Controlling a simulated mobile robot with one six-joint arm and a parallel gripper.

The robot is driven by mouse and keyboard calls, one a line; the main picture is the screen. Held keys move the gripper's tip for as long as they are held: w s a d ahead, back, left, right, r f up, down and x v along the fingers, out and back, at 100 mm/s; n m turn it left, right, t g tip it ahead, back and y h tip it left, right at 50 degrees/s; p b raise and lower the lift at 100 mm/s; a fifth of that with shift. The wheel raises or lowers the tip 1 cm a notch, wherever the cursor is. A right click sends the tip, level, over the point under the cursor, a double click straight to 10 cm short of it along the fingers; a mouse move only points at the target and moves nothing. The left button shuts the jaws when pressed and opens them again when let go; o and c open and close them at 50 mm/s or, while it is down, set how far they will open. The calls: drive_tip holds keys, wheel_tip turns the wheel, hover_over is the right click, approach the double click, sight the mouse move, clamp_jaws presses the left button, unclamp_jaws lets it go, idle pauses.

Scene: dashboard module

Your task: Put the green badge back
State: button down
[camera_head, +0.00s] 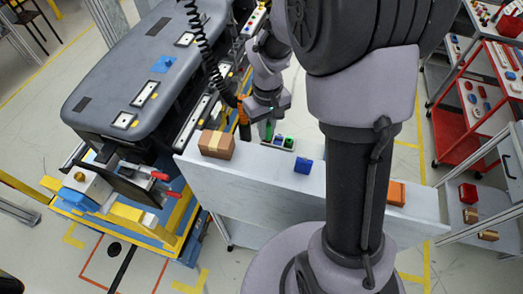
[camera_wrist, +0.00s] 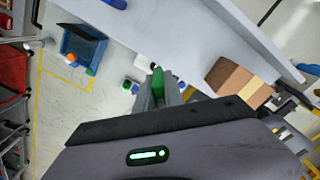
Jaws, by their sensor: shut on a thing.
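The green badge shows as a narrow green piece between my fingers in the wrist view (camera_wrist: 158,80) and just below them in the head view (camera_head: 268,131). My gripper (camera_head: 267,120) is shut on it and points downward, over the back edge of the grey-white table. A small pale holder (camera_head: 290,147) with blue and green pieces is right beside the held badge in the head view. Small blue and white pieces (camera_wrist: 133,85) also show left of the fingers in the wrist view. My fingers hide part of the badge, and I cannot tell whether it touches the holder.
A brown taped box (camera_head: 216,145) stands on the table (camera_head: 350,184) left of my gripper. A blue block (camera_head: 303,166) and an orange box (camera_head: 397,194) lie to the right. The dark dashboard module (camera_head: 140,75) is at the left, with a coiled black cable (camera_head: 200,45) close to my arm.

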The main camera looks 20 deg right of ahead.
hover_over(261, 162)
drive_tip(key=shift+a+f, duration=0.1)
drive_tip(key=shift+f, duration=0.25)
wheel_tip(261, 162, down, 3)
drive_tip(key=shift+s+r, duration=0.1)
drive_tip(key=shift+w+f, duration=0.3)
drive_tip(key=shift+f, duration=0.05)
drive_tip(key=shift+s+f, duration=0.2)
drive_tip(key=shift+s, duration=0.05)
drive_tip(key=c, duration=1.4)
unclamp_jaws()
drive_tip(key=shift+w, duration=0.15)
drive_tip(key=shift+c, duration=0.2)
drive_tip(key=shift+r, duration=0.1)
drive_tip(key=shift+r, duration=0.1)
